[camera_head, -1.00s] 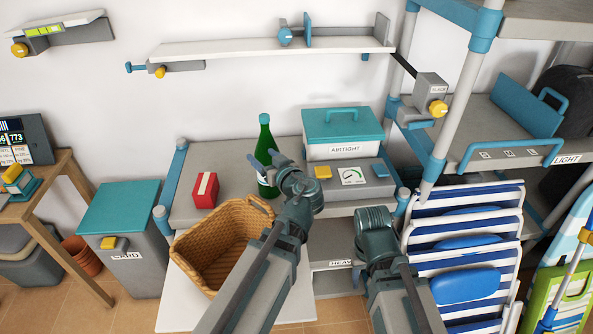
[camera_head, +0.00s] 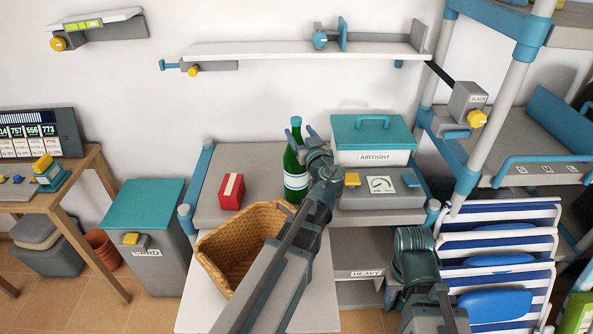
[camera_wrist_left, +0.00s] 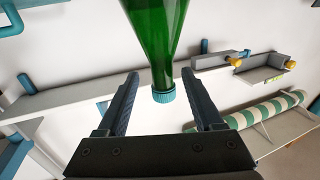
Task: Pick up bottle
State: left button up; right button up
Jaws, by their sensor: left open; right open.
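The green bottle (camera_head: 296,184) with a white label and teal cap stands upright on the grey bench (camera_head: 262,160), against the wall. My left gripper (camera_head: 301,136) is open at the height of the bottle's neck, in front of it and slightly to its right, and hides part of it. In the left wrist view the bottle (camera_wrist_left: 155,40) appears upside down, its cap between the open fingers (camera_wrist_left: 163,103) in the picture, with gaps on both sides. My right gripper (camera_head: 413,243) is low at the right, away from the bottle; its fingers are hard to make out, with nothing seen held.
A red box (camera_head: 231,190) stands left of the bottle; a teal-lidded bin (camera_head: 372,138) and a grey device with a dial (camera_head: 380,192) are close on its right. A wicker basket (camera_head: 240,245) stands in front. A white wall shelf (camera_head: 300,48) runs above.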

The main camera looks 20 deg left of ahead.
pick_arm(q)
jog(key=shift+x, duration=2.95)
jog(key=shift+s+a, duration=0.1)
jog(key=shift+s, duration=0.05)
grip_shut()
